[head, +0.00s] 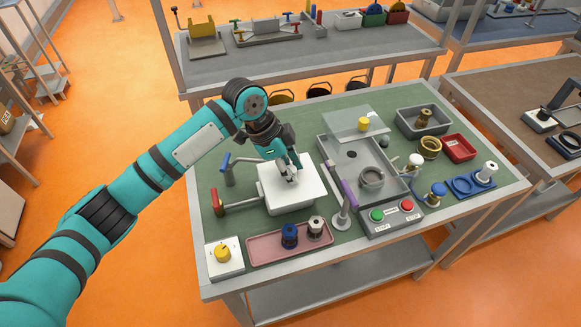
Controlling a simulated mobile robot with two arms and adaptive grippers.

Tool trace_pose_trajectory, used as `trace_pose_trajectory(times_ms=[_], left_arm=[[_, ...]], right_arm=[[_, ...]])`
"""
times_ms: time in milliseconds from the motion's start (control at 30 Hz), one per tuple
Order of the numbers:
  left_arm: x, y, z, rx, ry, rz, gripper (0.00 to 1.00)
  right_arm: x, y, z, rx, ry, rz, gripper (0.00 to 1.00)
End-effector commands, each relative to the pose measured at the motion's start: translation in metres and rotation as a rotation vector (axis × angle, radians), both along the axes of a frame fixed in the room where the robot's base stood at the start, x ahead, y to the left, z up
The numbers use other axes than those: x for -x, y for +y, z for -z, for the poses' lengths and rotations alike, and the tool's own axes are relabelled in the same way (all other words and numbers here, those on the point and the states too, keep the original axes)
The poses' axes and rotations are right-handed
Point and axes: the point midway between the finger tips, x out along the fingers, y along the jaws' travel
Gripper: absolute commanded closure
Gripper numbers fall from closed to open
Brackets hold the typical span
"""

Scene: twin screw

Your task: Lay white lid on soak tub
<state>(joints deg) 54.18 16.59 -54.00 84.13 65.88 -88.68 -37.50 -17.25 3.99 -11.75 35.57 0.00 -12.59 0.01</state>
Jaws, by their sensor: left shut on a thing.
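The white lid (302,196) is a flat square plate, lying roughly level on the left half of the green-topped bench. My left gripper (290,176) comes down onto it from above and is shut on its middle. The lid hides the inside of this box. I cannot tell whether the lid rests on the rim or is held slightly above it. My right gripper is not in view.
Red- and blue-ended handles (217,204) stand left of the lid. A pink tray (268,248) with two knobbed parts lies in front. A purple-handled lever (347,193) and a large grey basin (336,160) are close on the right. A button box (392,219) sits near the front edge.

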Motion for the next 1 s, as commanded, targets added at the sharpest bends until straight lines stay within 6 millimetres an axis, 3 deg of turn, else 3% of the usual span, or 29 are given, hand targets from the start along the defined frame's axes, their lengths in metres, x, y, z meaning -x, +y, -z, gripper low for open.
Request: trace_pose_trajectory(times_ms=[600, 1000], left_arm=[[-0.001, 0.000, 0.050, 0.000, -0.001, -0.002, 1.00], [-0.031, 0.010, 0.045, 0.000, -0.001, -0.001, 1.00]], right_arm=[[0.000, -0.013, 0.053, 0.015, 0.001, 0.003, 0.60], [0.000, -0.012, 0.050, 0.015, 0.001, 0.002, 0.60]])
